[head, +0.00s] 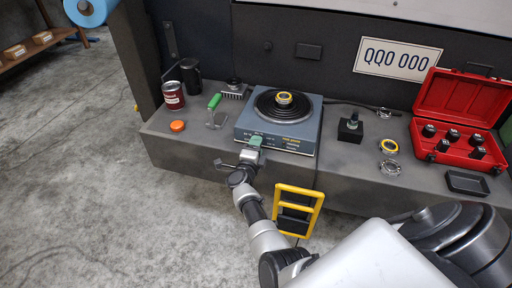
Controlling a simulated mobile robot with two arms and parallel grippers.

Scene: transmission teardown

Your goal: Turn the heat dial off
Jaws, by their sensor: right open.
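A blue-grey hot plate (300,117) stands on the grey bench, with round dark coils on top. A yellow-rimmed ring (284,98) sits at the middle of the coils. The sloped front panel carries small markings and a yellow label. My right gripper (256,141) is at the left part of this front panel, open, with greenish fingertips close to or touching it. The heat dial cannot be made out; the gripper covers that part of the panel. Whether the fingers are around a dial cannot be told. My left gripper is not in view.
Left on the bench (168,148) are a red can (173,96), a dark mug (191,76), an orange cap (177,126) and a green-handled tool (214,102). Right are a black block (350,131), metal rings (390,168) and an open red case (458,122). A yellow frame (298,210) hangs in front.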

